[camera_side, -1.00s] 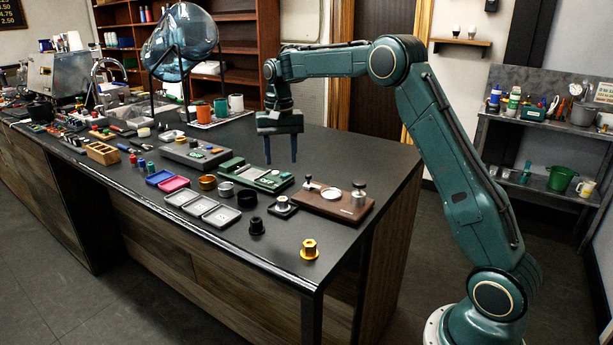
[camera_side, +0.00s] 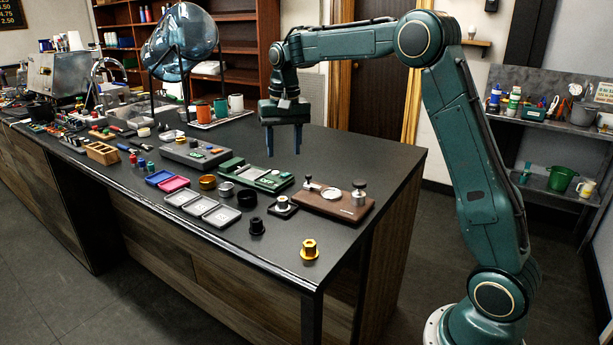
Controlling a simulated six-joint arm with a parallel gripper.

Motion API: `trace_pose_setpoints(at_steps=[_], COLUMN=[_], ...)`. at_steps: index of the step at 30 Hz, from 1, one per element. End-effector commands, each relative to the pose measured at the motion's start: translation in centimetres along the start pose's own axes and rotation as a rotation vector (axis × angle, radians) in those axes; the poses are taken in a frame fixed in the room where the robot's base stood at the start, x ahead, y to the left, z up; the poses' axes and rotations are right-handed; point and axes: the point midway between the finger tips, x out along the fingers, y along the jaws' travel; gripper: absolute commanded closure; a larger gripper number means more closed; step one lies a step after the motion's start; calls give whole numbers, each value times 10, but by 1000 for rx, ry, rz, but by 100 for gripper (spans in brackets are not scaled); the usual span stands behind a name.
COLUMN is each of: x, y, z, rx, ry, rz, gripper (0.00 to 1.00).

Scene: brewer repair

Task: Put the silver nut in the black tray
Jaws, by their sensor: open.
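My gripper (camera_side: 283,154) is open and empty, with two blue fingers pointing down. It hangs well above the counter, over the area behind the green device. A small silver flanged piece (camera_side: 283,201), which looks like the silver nut, stands upright on a small black square base (camera_side: 290,211) toward the counter's front right. I cannot tell whether this base is the black tray. A short silver-grey cylinder (camera_side: 226,189) stands farther left, beside a black ring (camera_side: 247,198). My gripper touches none of these.
A gold flanged nut (camera_side: 309,249) and a black flanged piece (camera_side: 257,226) stand near the front edge. Grey trays (camera_side: 221,216), a magenta tray (camera_side: 174,184) and a blue tray (camera_side: 159,177) lie left. A brown wooden board (camera_side: 333,205) lies right. The back right counter is clear.

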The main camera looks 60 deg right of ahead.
Motion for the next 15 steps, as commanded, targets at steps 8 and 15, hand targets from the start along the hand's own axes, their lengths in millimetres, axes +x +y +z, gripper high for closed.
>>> trace_pose_setpoints(at_steps=[8,15], x=[-46,-69], y=[7,20], z=[65,123], rx=[-137,-252], ry=[79,146], rz=[-39,-69], gripper=[53,53])
